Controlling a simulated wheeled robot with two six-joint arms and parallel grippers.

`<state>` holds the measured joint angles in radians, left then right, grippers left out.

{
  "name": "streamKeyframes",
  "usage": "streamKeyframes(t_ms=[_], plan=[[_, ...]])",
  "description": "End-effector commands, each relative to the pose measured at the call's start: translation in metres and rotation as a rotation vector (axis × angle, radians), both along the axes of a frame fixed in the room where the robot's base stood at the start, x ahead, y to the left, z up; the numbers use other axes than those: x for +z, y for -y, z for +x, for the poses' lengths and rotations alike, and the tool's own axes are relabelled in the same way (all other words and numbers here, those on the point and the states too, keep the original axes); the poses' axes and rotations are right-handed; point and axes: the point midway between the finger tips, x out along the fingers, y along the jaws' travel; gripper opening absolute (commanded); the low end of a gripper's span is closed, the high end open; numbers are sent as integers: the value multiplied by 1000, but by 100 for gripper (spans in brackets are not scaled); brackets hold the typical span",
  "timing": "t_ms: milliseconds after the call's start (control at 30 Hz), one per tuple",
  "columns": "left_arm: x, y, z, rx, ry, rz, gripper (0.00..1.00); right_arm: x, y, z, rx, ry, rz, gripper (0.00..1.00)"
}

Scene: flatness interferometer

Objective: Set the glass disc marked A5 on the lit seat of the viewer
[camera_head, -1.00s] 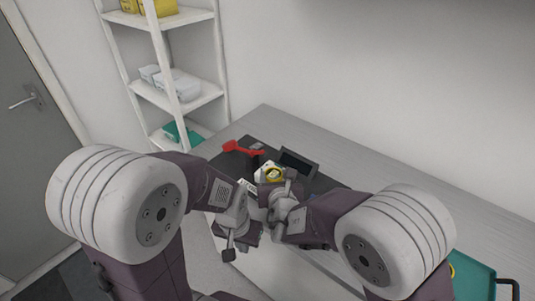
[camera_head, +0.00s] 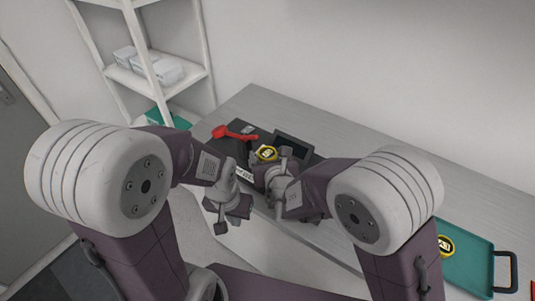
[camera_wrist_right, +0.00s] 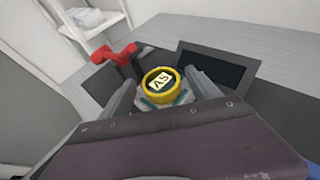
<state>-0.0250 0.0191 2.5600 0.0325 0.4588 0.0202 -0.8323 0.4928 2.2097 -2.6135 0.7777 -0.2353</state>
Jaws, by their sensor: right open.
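The glass disc marked A5 (camera_wrist_right: 160,83) has a yellow rim and a dark label with pale letters; it also shows in the head view (camera_head: 266,153). It lies flat on a pale seat (camera_wrist_right: 150,107) of the viewer, with teal bits at its edge; the disc hides most of the seat and any light. My right gripper (camera_wrist_right: 160,80) is open, with one finger on each side of the disc and visible gaps between. My left gripper (camera_head: 231,211) is empty, low in front of the bench; its jaw opening is unclear.
A red lever-like part (camera_head: 235,134) and a dark framed screen (camera_head: 294,148) stand beside the disc. A teal tray (camera_head: 470,262) at the right holds another yellow-rimmed disc (camera_head: 446,244), label unreadable. The bench (camera_head: 375,170) behind my right arm is clear.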

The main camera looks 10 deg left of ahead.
Motion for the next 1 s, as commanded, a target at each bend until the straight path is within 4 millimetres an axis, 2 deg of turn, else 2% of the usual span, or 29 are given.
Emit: streamKeyframes(t_ms=[167,267,367,600,700,1000], plan=[[0,0,0,0,0,0,0,2,0,-1,0,2,2,71],[-1,0,0,0,0,0,0,6,4,-8,0,3,3,71],[-3,0,0,0,0,0,0,14,11,-25,1,6,5,71],[-2,0,0,0,0,0,0,39,36,-78,3,5,6,71],[-17,0,0,0,0,0,0,41,41,-88,-2,10,7,71],[-21,0,0,0,0,0,0,48,47,-100,0,3,3,71]])
